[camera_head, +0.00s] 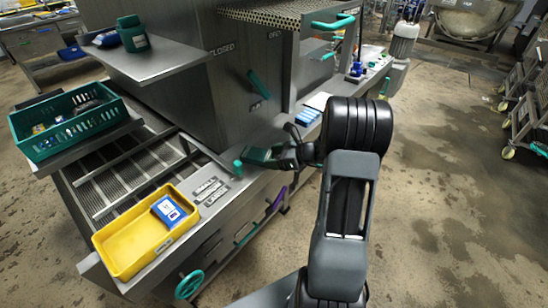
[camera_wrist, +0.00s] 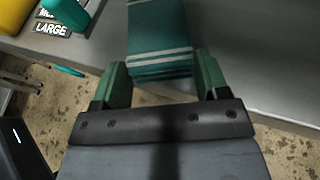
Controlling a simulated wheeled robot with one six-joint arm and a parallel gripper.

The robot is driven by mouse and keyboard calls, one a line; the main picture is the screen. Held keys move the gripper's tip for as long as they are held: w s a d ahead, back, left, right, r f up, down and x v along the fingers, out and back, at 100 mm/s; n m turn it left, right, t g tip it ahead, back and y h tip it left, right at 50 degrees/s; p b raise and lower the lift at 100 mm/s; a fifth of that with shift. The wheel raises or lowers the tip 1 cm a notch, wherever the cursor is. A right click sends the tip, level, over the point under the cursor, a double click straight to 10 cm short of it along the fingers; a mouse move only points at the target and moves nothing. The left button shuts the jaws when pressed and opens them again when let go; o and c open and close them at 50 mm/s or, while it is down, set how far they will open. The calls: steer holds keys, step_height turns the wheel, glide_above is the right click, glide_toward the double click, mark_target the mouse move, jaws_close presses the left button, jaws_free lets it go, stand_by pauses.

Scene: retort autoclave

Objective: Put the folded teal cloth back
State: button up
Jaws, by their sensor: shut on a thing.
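The folded teal cloth (camera_wrist: 158,38) has pale stripes and lies between and beyond the green fingertips of my gripper (camera_wrist: 161,78) in the wrist view. My gripper is shut on its near end. In the head view the cloth (camera_head: 258,155) shows as a small dark teal shape at the tip of my gripper (camera_head: 279,153), over the steel counter beside the closed machine. Whether the cloth's far end touches the counter is hard to tell.
A yellow tray (camera_head: 118,262) with a blue-and-white pack (camera_head: 170,210) stands on the counter, near size labels (camera_head: 209,191). A small teal object (camera_head: 238,167) stands left of the cloth. A green crate (camera_head: 105,128) sits further left. Blue items (camera_head: 306,116) lie behind my gripper.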

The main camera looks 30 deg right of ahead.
steer(key=shift+f, duration=0.1)
steer(key=shift+f, duration=0.15)
steer(key=o, duration=1)
steer(key=shift+c, duration=0.2)
